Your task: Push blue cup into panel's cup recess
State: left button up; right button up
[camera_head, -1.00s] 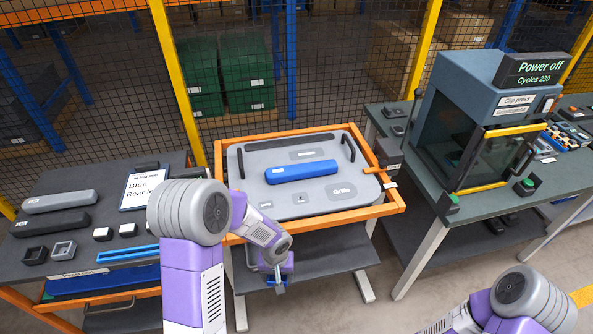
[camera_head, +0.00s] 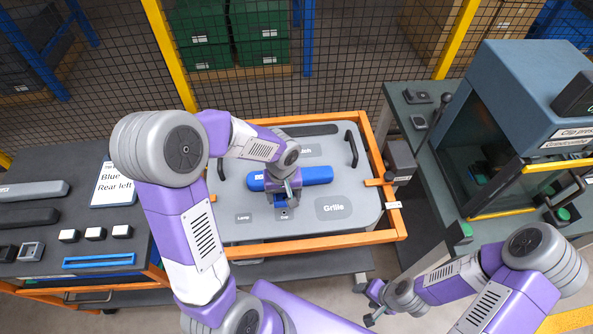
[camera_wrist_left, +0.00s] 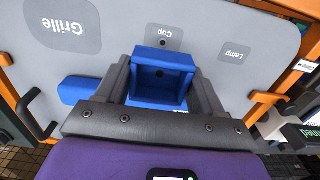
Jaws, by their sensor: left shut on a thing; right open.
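My left gripper (camera_head: 283,204) is shut on the blue cup (camera_head: 281,201), a small open-topped box, over the lower middle of the grey panel (camera_head: 240,228). In the left wrist view the blue cup (camera_wrist_left: 160,78) sits between the two dark fingers of the left gripper (camera_wrist_left: 160,85). The cup recess (camera_wrist_left: 165,36), a grey patch labelled Cup with a small dark hole, lies just beyond the cup there. The cup appears beside the recess, not in it; any gap to the panel cannot be told. My right gripper (camera_head: 370,312) is open and empty at the lower right, away from the panel.
A long blue bar (camera_head: 318,175) lies on the panel, behind the left gripper. Patches labelled Grille (camera_head: 334,207) and Lamp (camera_head: 243,218) flank the recess. An orange frame (camera_head: 300,244) surrounds the panel. A parts table (camera_head: 80,215) stands left, a clip press (camera_head: 520,110) right.

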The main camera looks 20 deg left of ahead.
aim_at(284, 213)
pick_arm(q)
jog(key=shift+s+f, duration=0.1)
jog(key=shift+s, duration=0.15)
jog(key=shift+s+f+b, duration=0.2)
jog(key=shift+f+b, duration=0.05)
jog(key=shift+b, duration=0.2)
jog(key=shift+f, duration=0.35)
jog(key=shift+w+f+b, duration=0.1)
jog(key=shift+f+b, duration=1.6)
jog(key=shift+f, duration=0.4)
pick_arm(e)
jog(key=shift+s+f, duration=0.15)
jog(key=shift+f, duration=0.85)
jog(key=shift+s+f, duration=0.15)
jog(key=shift+f, duration=0.85)
pick_arm(q)
jog(key=shift+r, duration=0.1)
pick_arm(e)
jog(key=shift+f, duration=0.2)
pick_arm(q)
jog(key=shift+f+b, duration=0.95)
jog(key=shift+b, duration=0.2)
pick_arm(e)
jog(key=shift+f, duration=0.95)
